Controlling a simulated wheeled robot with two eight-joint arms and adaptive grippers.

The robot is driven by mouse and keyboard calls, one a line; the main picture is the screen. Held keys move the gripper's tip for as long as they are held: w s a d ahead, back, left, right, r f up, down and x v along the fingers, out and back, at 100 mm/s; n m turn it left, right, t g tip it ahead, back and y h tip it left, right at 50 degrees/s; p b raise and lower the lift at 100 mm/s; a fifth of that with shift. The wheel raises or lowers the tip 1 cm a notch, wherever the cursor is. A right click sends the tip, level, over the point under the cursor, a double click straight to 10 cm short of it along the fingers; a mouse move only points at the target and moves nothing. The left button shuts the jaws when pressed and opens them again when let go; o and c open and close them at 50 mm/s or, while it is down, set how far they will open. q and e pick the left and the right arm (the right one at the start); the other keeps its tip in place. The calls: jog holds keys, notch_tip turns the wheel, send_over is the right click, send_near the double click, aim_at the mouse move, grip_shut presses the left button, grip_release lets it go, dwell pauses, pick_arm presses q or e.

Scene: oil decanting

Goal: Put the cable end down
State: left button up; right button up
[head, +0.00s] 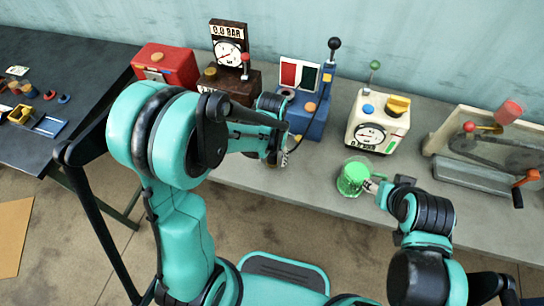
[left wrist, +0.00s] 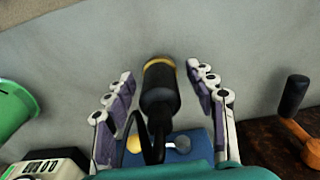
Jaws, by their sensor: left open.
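The cable end (left wrist: 160,88), a black plug with a yellow ring at its tip, is between the spread fingers of my left gripper (left wrist: 160,92) in the left wrist view. Gaps show on both sides of it, and its black cable runs back toward the blue machine (left wrist: 185,148). It appears to rest on the grey bench, though contact is hard to judge. In the head view my left gripper (head: 272,158) is low over the bench, in front of the blue machine (head: 303,118), and the cable end is hidden. My right gripper (head: 374,186) is at the green cup (head: 352,178); its finger closure is unclear.
A cream machine with a gauge (head: 376,128) stands right of the blue one. A dark gauge machine (head: 232,80) and a red box (head: 164,66) stand left. A crank device (head: 490,150) is at the far right. The bench front (head: 300,190) has bare room.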

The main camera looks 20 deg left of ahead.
pick_arm(q)
jog(key=shift+r+p, duration=0.3)
jog(key=shift+r, duration=0.05)
notch_tip(320, 180, up, 11)
jog(key=p, duration=0.4)
jog(key=shift+r, duration=0.8)
jog(key=s+a+r+t, duration=0.4)
jog(key=s+r+t, duration=0.3)
jog(key=s, duration=0.3)
jog(key=shift+s+a+r, duration=0.15)
jog(key=shift+a+r, duration=0.05)
jog(key=shift+a, duration=0.15)
jog(key=shift+f, duration=0.1)
notch_tip(320, 180, down, 4)
jog(key=b, duration=0.4)
jog(key=shift+f, duration=0.1)
